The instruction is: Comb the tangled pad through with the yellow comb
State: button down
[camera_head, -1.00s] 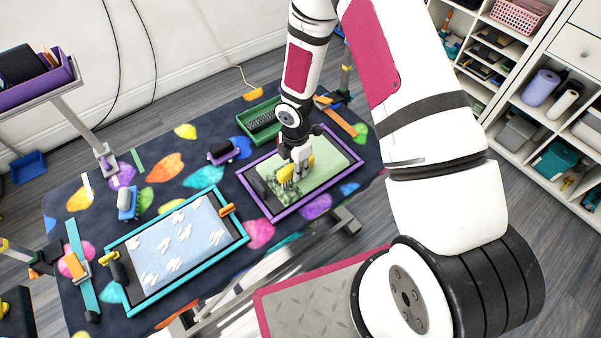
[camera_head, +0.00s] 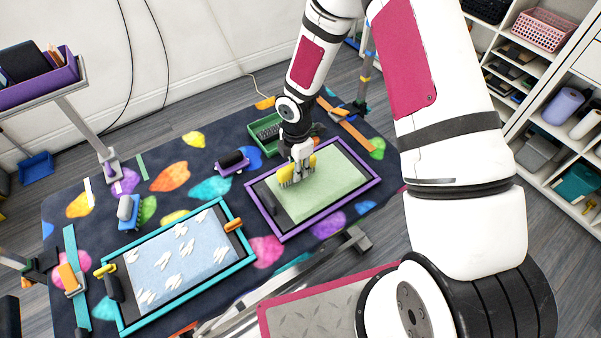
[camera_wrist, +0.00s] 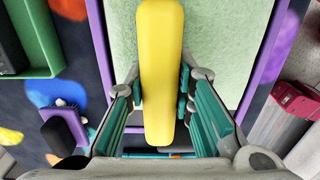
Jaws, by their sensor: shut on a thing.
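The yellow comb (camera_head: 286,176) is held in my gripper (camera_head: 300,158), over the upper left part of the green pad (camera_head: 335,190). In the wrist view the comb's long handle (camera_wrist: 161,50) stands between both teal-lined fingers (camera_wrist: 161,100), which are shut on it. The pad (camera_wrist: 213,45) lies inside a purple frame (camera_head: 331,211) and looks pale and even where it shows. The comb's teeth point down toward the pad; whether they touch it cannot be told. The pad under the comb and gripper is hidden.
A teal-framed blue panel (camera_head: 200,258) with white tufts lies to the left. A green tray (camera_head: 252,124) stands behind the purple frame, and a purple-and-black brush (camera_head: 232,162) lies left of it.

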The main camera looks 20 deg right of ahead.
jog(key=w+b, duration=0.1)
jog(key=w, duration=0.1)
jog(key=w+a+b, duration=0.1)
jog(key=w, duration=0.1)
jog(key=shift+a+f, duration=0.15)
jog(key=shift+f, duration=0.05)
jog(key=shift+w+a+r+b, duration=0.15)
jog(key=shift+w+a+b, duration=0.05)
jog(key=shift+w+b, duration=0.25)
jog(key=shift+s, duration=0.1)
jog(key=s+p, duration=0.1)
jog(key=s, duration=0.1)
jog(key=s+d+p, duration=0.1)
jog(key=s, duration=0.2)
jog(key=s+d+p, duration=0.1)
jog(key=s+p, duration=0.1)
jog(key=shift+s+d+r, duration=0.1)
jog(key=shift+s+d, duration=0.05)
jog(key=shift+d, duration=0.05)
jog(key=shift+s+d, duration=0.1)
jog(key=shift+s, duration=0.15)
